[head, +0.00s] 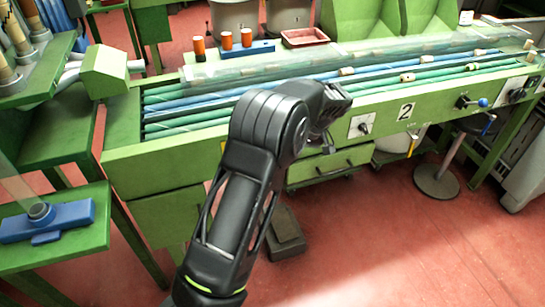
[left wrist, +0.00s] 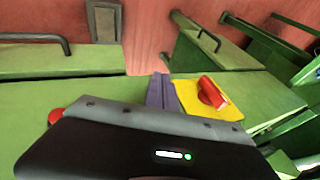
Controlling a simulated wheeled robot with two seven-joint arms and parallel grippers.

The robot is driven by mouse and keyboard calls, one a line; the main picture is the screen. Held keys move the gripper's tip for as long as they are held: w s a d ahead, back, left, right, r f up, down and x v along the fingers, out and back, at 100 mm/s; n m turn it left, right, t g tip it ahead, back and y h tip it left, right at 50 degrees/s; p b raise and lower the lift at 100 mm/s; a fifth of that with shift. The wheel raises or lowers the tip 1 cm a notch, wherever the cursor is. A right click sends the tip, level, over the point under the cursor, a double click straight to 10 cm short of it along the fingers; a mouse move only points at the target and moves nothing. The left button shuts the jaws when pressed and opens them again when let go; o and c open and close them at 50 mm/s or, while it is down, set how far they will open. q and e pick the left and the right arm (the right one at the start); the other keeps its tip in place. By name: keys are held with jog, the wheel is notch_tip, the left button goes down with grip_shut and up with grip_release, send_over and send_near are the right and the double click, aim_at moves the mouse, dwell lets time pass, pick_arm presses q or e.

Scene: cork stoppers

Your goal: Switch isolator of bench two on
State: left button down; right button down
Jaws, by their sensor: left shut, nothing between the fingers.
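In the left wrist view a red rotary handle (left wrist: 212,93) sits on a yellow plate (left wrist: 232,110), fixed to the green bench front. The handle lies slanted across the plate. My left gripper (left wrist: 161,90) is shut and empty, its fingers just left of the yellow plate in that view; I cannot tell if they touch anything. In the head view my left arm hides this plate. My right gripper is not in view.
Left of the label is a white plate with a small knob (head: 363,126); right of it is a blue-tipped lever (head: 482,102). A yellow-handled valve (head: 413,145) hangs below. A red knob (left wrist: 55,116) shows partly in the wrist view. A stool (head: 437,178) stands on the red floor.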

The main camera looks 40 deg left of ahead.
pick_arm(q)
jog(key=w+d, duration=0.1)
jog(key=d, duration=0.1)
jog(key=w+d, duration=0.2)
jog(key=shift+w+d, duration=0.15)
jog(key=shift+w, duration=0.1)
dwell(0.3)
jog(key=w+d+f+m+t+h, duration=0.35)
jog(key=d+f+m, duration=0.3)
jog(key=f, duration=0.25)
jog(key=s+d+f+m+h, duration=0.2)
jog(key=s+d+f, duration=0.3)
jog(key=d+f, duration=0.4)
jog(key=s+d+f+h+p, duration=0.1)
jog(key=s+d, duration=0.3)
jog(key=s, duration=0.6)
jog(key=s+d+f+h+p, duration=0.1)
jog(key=s+d, duration=0.3)
jog(key=s, duration=0.5)
jog(key=s+d+f+h+p, duration=0.1)
jog(key=s+d+h+p, duration=0.1)
jog(key=s, duration=0.8)
jog(key=shift+s+d+f+g, duration=0.2)
jog(key=shift+s+d+g, duration=0.2)
jog(key=shift+d, duration=0.5)
jog(key=shift+w, duration=0.1)
